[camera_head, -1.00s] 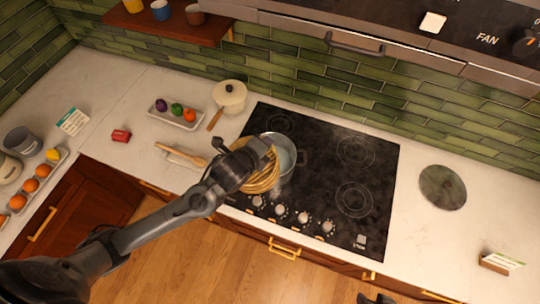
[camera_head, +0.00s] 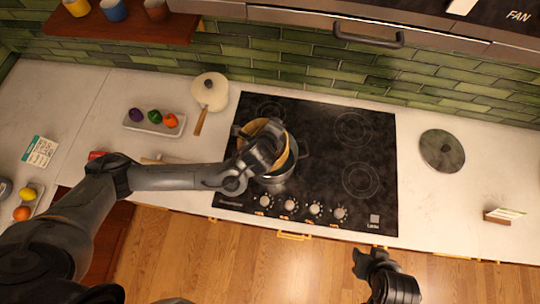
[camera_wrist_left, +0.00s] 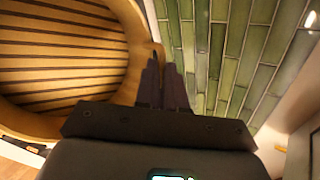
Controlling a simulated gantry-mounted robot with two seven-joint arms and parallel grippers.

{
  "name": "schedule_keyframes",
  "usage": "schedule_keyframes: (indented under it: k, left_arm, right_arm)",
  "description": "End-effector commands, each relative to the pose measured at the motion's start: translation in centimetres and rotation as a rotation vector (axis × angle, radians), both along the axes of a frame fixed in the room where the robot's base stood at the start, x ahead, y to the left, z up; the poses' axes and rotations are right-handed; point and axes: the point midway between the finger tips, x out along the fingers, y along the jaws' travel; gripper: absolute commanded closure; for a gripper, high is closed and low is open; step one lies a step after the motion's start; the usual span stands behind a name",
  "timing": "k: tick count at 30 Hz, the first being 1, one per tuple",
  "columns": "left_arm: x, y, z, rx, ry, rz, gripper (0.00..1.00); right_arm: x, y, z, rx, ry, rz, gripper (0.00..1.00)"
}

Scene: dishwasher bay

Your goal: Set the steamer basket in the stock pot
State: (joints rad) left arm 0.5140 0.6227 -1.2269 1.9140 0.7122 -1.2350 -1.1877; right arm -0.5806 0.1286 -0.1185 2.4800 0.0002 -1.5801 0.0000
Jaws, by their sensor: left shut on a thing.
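The steamer basket (camera_head: 286,158) is a round tan bamboo ring with a slatted base, which shows in the left wrist view (camera_wrist_left: 60,52). My left gripper (camera_head: 262,142) is shut on its rim and hides much of it in the head view. The wrist view shows the left fingers (camera_wrist_left: 162,85) close together at the rim. The steel stock pot (camera_head: 280,184) stands on the cooktop, partly hidden under the basket and gripper. The basket overlaps the pot's mouth; I cannot tell whether it touches the pot. My right gripper (camera_head: 364,262) is low in front of the counter, away from both.
The black cooktop (camera_head: 330,120) has clear burners right of the pot and knobs (camera_head: 290,205) at its front. A round lid (camera_head: 442,150) lies right. The range hood (camera_head: 300,25) hangs above.

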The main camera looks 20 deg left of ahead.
Motion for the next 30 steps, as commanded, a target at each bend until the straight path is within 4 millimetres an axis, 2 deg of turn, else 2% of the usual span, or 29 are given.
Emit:
schedule_keyframes:
  k: [6, 12, 21, 30]
  left_arm:
    - [1.5, -0.4, -3.7, 0.01, 0.0, 0.125, 1.0]
    - [2.8, -0.2, -6.0, 0.006, 0.01, 0.269, 1.0]
    - [4.6, 1.1, -7.8, 0.001, 0.027, 0.58, 1.0]
    - [4.6, 2.8, -8.4, -0.004, 0.038, 0.881, 1.0]
  right_arm:
    - [0.0, 0.1, -0.3, 0.003, 0.001, 0.0, 0.57]
    - [0.0, 0.2, -0.5, 0.009, 0.0, -0.004, 0.57]
    - [0.0, 0.4, -0.5, 0.014, 0.0, -0.007, 0.57]
    - [0.0, 0.3, 0.1, 0.012, 0.0, -0.006, 0.57]
